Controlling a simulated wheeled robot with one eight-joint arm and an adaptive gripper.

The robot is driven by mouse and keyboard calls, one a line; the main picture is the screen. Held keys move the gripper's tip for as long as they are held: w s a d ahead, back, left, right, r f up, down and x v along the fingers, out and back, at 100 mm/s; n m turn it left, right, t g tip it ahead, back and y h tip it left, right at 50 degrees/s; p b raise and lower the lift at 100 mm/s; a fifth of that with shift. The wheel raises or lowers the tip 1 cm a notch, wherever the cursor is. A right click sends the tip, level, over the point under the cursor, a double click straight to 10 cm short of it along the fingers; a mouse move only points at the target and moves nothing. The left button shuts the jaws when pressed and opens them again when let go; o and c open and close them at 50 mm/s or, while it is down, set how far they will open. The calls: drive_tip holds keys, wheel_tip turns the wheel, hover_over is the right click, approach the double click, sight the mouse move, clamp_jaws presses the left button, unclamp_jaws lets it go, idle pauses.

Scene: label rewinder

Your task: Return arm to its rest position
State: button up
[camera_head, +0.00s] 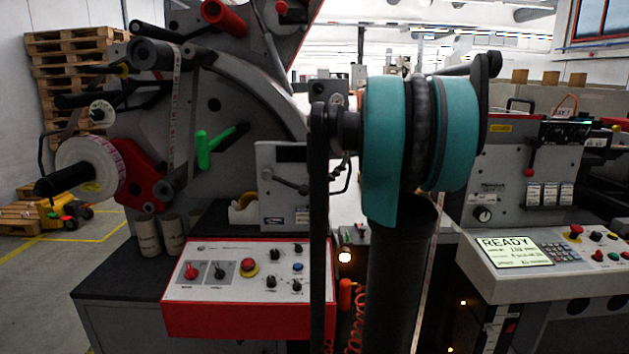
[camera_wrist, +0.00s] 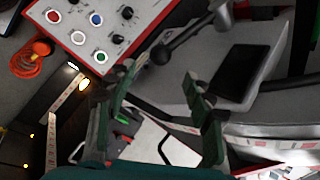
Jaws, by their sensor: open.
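My gripper (camera_wrist: 161,78) shows in the wrist view with its two green and dark fingers spread apart. Nothing is held between them. Behind the fingers are grey machine parts, a black lever with a ball end (camera_wrist: 160,54) and a white surface. I cannot tell whether the fingers touch any of these. In the head view, my arm with its teal and black links (camera_head: 457,132) stands up in the middle, in front of the machine. My gripper is not seen there; the arm hides part of the machine behind it.
The label rewinder has a red-edged control panel (camera_head: 245,283) left of my arm. A white label roll (camera_head: 88,168) and a green handle (camera_head: 207,150) are on its left side. A console reading READY (camera_head: 508,251) is at right. Wooden pallets (camera_head: 72,75) stand far left beside open floor.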

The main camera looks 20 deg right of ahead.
drive_tip(key=shift+s+d+r, duration=0.3)
drive_tip(key=shift+d+r, duration=0.05)
drive_tip(key=shift+r, duration=0.2)
drive_tip(key=s+a+f+n+h, duration=0.2)
drive_tip(key=s+f, duration=0.6)
drive_tip(key=f, duration=0.4)
drive_tip(key=s+a+f+n+h, duration=0.2)
drive_tip(key=s+a+f+n, duration=0.2)
drive_tip(key=s+f, duration=0.5)
drive_tip(key=s+a+f+n+h, duration=0.2)
drive_tip(key=s+f+n, duration=0.5)
drive_tip(key=f, duration=0.8)
drive_tip(key=shift+s+a+f, duration=0.25)
drive_tip(key=shift+s+a, duration=0.3)
drive_tip(key=shift+s, duration=0.3)
